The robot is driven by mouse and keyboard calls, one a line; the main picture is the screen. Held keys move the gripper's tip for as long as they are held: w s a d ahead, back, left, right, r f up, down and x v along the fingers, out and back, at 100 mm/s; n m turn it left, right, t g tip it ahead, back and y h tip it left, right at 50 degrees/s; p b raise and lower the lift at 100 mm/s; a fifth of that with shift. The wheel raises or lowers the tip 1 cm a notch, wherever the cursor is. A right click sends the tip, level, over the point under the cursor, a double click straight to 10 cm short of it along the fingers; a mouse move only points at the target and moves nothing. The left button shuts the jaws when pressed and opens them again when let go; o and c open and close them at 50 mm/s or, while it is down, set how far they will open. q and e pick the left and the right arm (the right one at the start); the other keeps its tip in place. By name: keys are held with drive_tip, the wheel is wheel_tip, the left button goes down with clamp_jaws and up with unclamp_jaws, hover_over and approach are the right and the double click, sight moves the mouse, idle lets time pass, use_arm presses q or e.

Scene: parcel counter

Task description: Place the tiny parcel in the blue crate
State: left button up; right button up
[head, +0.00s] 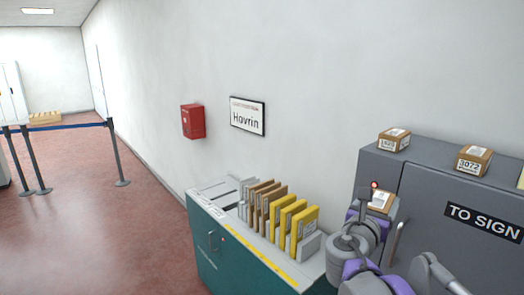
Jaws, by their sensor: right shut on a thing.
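A tiny brown parcel (382,200) with a white label is held in my right gripper (374,213), in front of the grey cabinet. The gripper is shut on it, and its fingers partly hide the parcel's lower part. My left gripper is not in view. No blue crate shows in the head view.
The grey "TO SIGN" cabinet (424,188) carries brown parcels on top, one at left (394,140) and one further right (473,160). A teal cabinet (213,255) holds several upright yellow and brown envelopes. A red wall box (192,121) hangs behind. Open floor (100,220) lies left.

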drive_tip(key=a+f+n+t+y, duration=0.1)
drive_tip(key=a+f, duration=0.3)
drive_tip(key=f, duration=1.2)
drive_tip(key=a+f+n+t+y, duration=0.1)
drive_tip(key=a+f+n+y, duration=0.2)
drive_tip(key=f, duration=1.3)
drive_tip(key=shift+s+a+f+t+y, duration=0.2)
drive_tip(key=shift+a+t+y, duration=0.2)
drive_tip(key=shift+a+y, duration=0.55)
